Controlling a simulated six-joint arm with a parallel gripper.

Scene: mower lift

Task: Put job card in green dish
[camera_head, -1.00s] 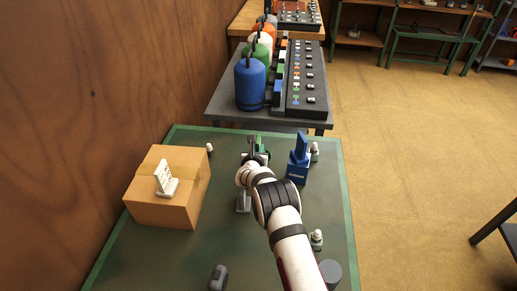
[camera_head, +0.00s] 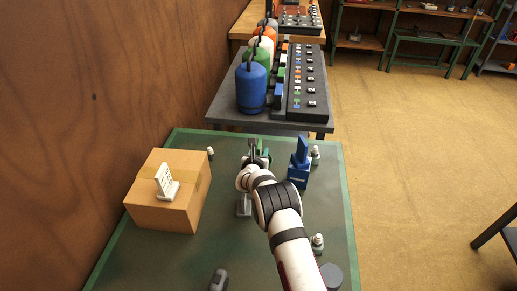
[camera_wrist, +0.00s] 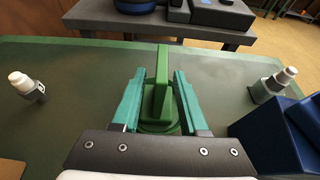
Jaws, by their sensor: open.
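My gripper (camera_wrist: 159,76) is open, with its teal fingers on either side of a green piece (camera_wrist: 162,100) that has an upright slab and a rounded base. I cannot tell whether the fingers touch it, or whether it is the green dish. In the head view my gripper (camera_head: 259,158) is over the far part of the green-edged table, and the arm partly hides the green piece. A white upright card with dark marks (camera_head: 164,178) stands on a white foot on the cardboard box. It may be the job card; its print is too small to read.
The cardboard box (camera_head: 152,207) stands at the left of the table (camera_head: 130,262). A blue block with an upright part (camera_head: 299,172) is close on the gripper's right. Small white-topped pieces (camera_wrist: 27,87) stand around. A dark bench (camera_head: 225,112) with coloured canisters lies beyond.

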